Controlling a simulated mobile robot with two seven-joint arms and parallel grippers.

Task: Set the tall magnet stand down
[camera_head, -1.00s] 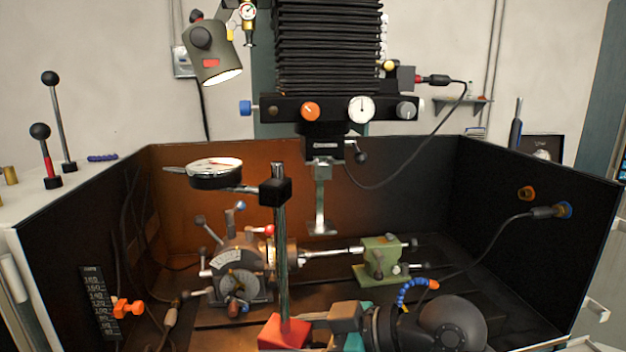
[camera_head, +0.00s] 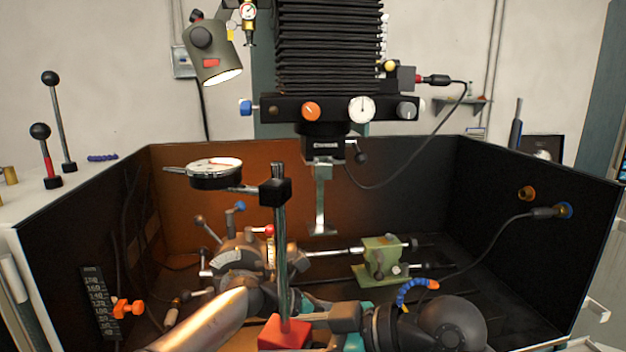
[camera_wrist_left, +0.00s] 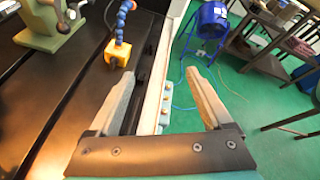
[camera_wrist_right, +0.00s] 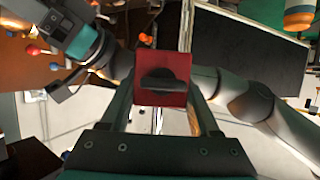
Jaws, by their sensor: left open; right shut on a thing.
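The tall magnet stand has a red base (camera_head: 285,333), an upright steel post (camera_head: 281,240), a black clamp and a round dial gauge (camera_head: 215,174) at the top left. It stands upright in the head view. My right gripper (camera_head: 318,319) is shut on the red base from the right. In the right wrist view the red base (camera_wrist_right: 160,78) sits between the fingers. Whether the base touches a surface below is hidden. My left gripper (camera_wrist_left: 160,78) is open and empty in the left wrist view, above the enclosure's edge and green floor.
The indexing chuck (camera_head: 235,262) is behind the post, partly covered by my left arm. A green tailstock (camera_head: 382,258) stands to its right. A blue coolant hose (camera_head: 412,290) is near my right arm. The spindle tool (camera_head: 320,205) hangs above. Dark enclosure walls (camera_head: 535,230) surround the bed.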

